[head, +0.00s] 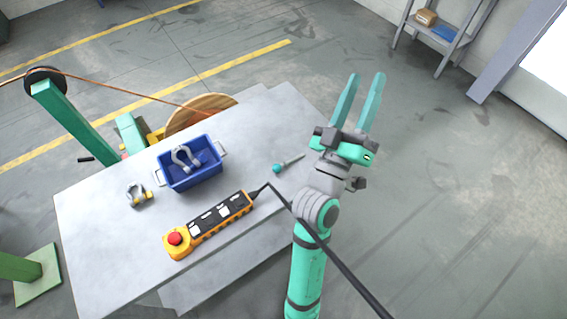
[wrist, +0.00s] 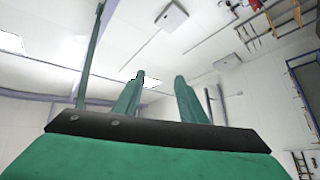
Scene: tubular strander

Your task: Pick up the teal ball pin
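The teal ball pin (head: 287,164) lies on the grey table (head: 120,222) near its right edge, its round teal head to the left and its thin grey shank pointing up and right. My gripper (head: 364,84) is raised to the right of the table, fingers pointing up and apart from the pin. It is open, with nothing between its teal fingers. The wrist view shows the two fingers (wrist: 158,84) apart against the ceiling and walls; the pin is not in that view.
A blue bin (head: 190,182) holding a grey shackle stands left of the pin. Another shackle (head: 138,196) lies farther left. A yellow pendant control (head: 208,226) with a red button lies in front, its black cable (head: 335,262) crossing my arm. The table around the pin is clear.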

